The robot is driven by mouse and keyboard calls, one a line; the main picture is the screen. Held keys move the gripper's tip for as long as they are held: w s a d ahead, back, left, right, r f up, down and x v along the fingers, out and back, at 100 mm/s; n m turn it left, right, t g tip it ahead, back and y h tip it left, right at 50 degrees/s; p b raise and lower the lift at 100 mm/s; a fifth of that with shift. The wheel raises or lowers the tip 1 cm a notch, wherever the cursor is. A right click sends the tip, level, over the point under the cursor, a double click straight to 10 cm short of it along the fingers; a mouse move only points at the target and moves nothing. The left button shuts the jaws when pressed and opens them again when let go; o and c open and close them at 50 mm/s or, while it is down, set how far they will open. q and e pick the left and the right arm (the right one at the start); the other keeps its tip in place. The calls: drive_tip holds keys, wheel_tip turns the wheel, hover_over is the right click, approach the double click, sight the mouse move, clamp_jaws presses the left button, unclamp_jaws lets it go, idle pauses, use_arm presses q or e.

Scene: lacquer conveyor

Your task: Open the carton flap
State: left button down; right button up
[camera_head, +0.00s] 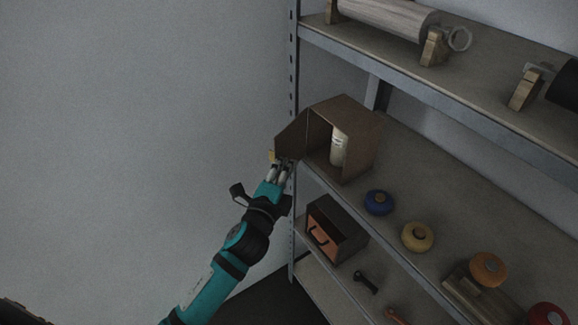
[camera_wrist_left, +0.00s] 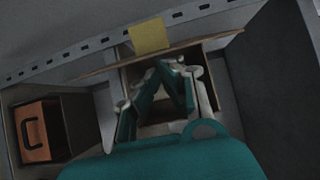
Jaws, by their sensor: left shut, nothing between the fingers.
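The brown carton (camera_head: 355,145) stands on the middle shelf at its left end. Its flap (camera_head: 292,138) stands swung out to the left, and its front is open. A pale cylinder (camera_head: 338,148) stands inside. A yellow tab (camera_head: 272,155) is at the flap's outer edge; it also shows in the left wrist view (camera_wrist_left: 149,35). My left gripper (camera_head: 283,168) is at the flap's lower edge, close to the tab. Its fingers (camera_wrist_left: 172,66) are together with nothing between them. Whether they touch the flap I cannot tell. My right gripper is out of view.
Blue (camera_head: 379,202), yellow (camera_head: 417,237) and orange (camera_head: 487,268) round items are on the middle shelf (camera_head: 440,200) to the right. The upper shelf overhangs the carton. Left of the rack is bare wall.

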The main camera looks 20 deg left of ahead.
use_arm(q)
drive_tip(key=w+a+m+g+h, duration=0.2)
drive_tip(key=a+m+h, duration=0.3)
drive_tip(key=a+h, duration=0.3)
drive_tip(key=shift+w+a+r+m+p, duration=0.15)
drive_tip(key=shift+w+a+m+p, duration=0.25)
drive_tip(key=shift+w, duration=0.3)
